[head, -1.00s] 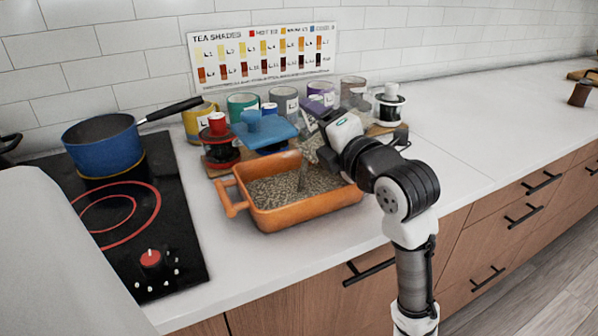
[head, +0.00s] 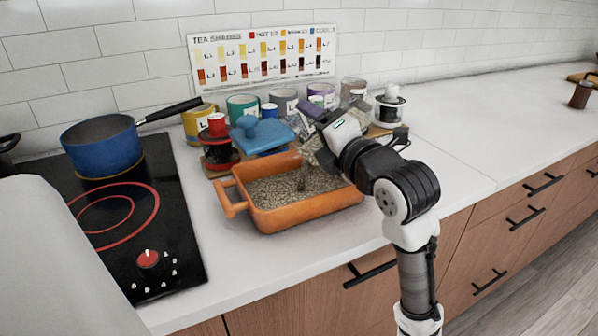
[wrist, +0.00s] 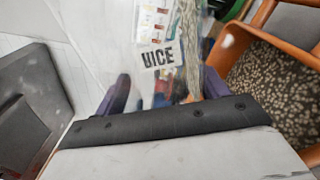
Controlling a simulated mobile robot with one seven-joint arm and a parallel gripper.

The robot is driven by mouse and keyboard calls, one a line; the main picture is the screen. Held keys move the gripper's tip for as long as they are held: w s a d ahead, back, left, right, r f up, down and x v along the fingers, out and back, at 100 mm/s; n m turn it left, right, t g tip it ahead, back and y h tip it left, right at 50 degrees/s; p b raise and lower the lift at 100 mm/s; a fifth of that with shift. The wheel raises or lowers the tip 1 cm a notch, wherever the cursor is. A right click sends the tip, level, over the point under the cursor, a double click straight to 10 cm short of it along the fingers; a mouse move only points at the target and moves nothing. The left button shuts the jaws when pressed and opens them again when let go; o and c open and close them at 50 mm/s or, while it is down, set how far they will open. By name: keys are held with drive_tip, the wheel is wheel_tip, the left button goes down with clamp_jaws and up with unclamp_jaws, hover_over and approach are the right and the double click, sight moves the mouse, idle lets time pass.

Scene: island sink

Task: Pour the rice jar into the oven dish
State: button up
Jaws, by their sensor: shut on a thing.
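The orange oven dish (head: 300,218) stands on the counter with a bed of speckled grain in it. It also shows at the right of the wrist view (wrist: 228,50). My gripper (wrist: 165,90) is shut on the clear rice jar (wrist: 120,25), whose label reads like "RICE". In the head view the jar (head: 312,148) is tilted over the back right of the dish, partly hidden by my gripper. A thin stream of grain (head: 302,180) falls into the dish. How much rice is left in the jar is hard to tell.
A blue pan (head: 103,150) sits on the black hob (head: 175,235) at left. Behind the dish stand a blue lid (head: 265,136), a red-and-black jar (head: 218,150) and several canisters. A white-topped jar (head: 389,108) stands right of my gripper.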

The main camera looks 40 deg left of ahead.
drive_tip(key=shift+s+a+r+n+b, duration=0.15)
drive_tip(key=shift+s+n+b, duration=0.15)
drive_tip(key=shift+n+b, duration=0.35)
idle(0.9)
